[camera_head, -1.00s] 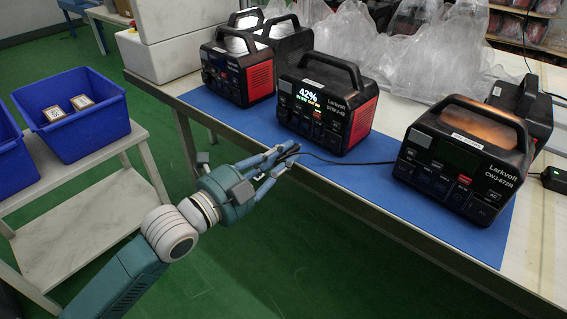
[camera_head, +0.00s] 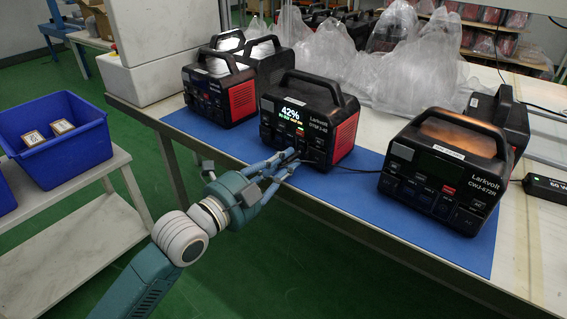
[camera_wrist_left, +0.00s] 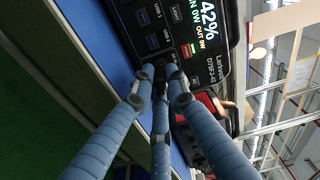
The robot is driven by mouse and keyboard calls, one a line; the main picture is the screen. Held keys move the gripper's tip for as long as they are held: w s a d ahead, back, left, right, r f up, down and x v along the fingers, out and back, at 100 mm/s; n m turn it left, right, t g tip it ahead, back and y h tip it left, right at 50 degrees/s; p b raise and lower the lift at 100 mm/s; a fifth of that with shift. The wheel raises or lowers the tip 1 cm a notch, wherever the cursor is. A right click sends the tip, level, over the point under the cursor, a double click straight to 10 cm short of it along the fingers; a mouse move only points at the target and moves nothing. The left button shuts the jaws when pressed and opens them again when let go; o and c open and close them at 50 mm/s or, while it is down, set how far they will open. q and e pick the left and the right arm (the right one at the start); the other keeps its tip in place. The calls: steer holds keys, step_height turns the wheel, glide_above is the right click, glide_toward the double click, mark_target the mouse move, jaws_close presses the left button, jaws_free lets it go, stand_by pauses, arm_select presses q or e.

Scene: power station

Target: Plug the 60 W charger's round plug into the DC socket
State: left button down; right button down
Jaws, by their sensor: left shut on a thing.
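The middle power station (camera_head: 310,112) stands upright on the blue mat, its lit screen reading 42%. My left gripper (camera_head: 290,158) is shut at its lower front, holding the charger's plug, a small dark piece mostly hidden by the fingers. A black cable (camera_head: 350,170) runs from there to the right toward the charger (camera_head: 546,188), a black block marked 60 W at the right edge. In the left wrist view, the fingers (camera_wrist_left: 160,78) close together before the power station's front (camera_wrist_left: 190,35). My right gripper is not in view.
Other power stations stand on the blue mat (camera_head: 400,232): one at left (camera_head: 220,92), one marked CWJ-672R at right (camera_head: 445,170), and more behind. Clear plastic bags (camera_head: 400,60) lie at the back. A blue bin (camera_head: 55,150) stands on a side shelf at left.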

arm_select(q)
steer(key=shift+r+n+p, duration=0.15)
steer(key=shift+n+p, duration=0.35)
steer(key=shift+p, duration=0.1)
steer(key=shift+w, duration=0.1)
steer(key=shift+n, duration=0.3)
steer(key=shift+p, duration=0.4)
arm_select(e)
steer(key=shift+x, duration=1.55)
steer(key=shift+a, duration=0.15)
arm_select(q)
steer(key=shift+n, duration=0.3)
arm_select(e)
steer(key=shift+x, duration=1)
